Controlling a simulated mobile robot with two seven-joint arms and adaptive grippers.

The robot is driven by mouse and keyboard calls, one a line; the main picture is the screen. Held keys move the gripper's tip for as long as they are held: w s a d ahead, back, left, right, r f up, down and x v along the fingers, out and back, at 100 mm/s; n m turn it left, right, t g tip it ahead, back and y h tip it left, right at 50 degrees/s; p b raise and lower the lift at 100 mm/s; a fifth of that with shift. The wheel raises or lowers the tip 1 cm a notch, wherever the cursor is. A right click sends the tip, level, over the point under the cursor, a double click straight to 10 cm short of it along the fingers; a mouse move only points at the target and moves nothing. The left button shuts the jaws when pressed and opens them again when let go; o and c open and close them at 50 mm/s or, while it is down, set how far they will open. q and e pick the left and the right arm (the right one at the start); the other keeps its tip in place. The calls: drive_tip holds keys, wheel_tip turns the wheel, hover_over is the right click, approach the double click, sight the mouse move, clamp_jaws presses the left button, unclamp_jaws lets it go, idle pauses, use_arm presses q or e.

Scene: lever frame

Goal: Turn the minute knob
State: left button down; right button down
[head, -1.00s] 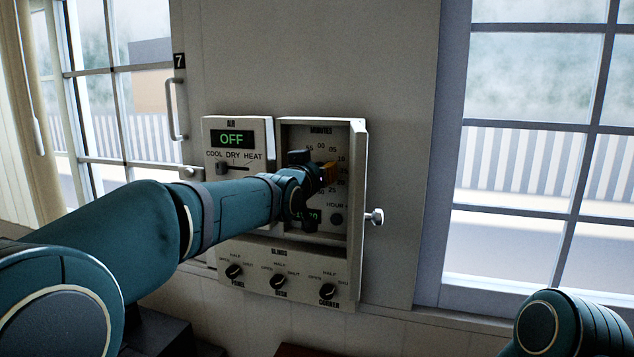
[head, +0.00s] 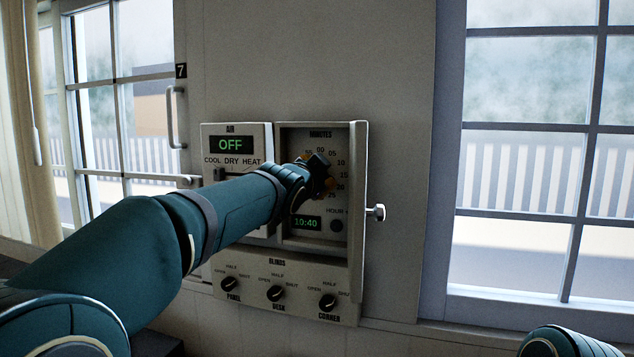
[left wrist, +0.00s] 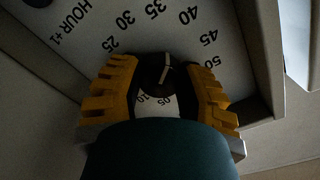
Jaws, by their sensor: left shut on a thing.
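The minute knob (left wrist: 158,76) is a round dark knob with a pale pointer line, at the centre of a number dial. In the left wrist view the pointer tips toward the numbers 35 and 40. My left gripper (left wrist: 157,88) has its orange fingers on both sides of the knob and is shut on it. In the head view my left gripper (head: 318,172) covers the knob in the upper part of the MINUTES panel (head: 346,150). The green display (head: 307,223) below reads 10:40. My right gripper is out of view.
An HOUR button (head: 336,226) sits right of the display. The AIR panel (head: 213,134) showing OFF is to the left, and the BLINDS panel (head: 318,268) with 3 knobs is below. A silver knob (head: 376,212) sticks out at the box's right side.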

use_arm(q)
drive_tip(key=shift+r+m, duration=0.15)
drive_tip(key=shift+m, duration=0.45)
drive_tip(key=c, duration=0.5)
unclamp_jaws()
drive_tip(key=v, duration=1.2)
idle(0.5)
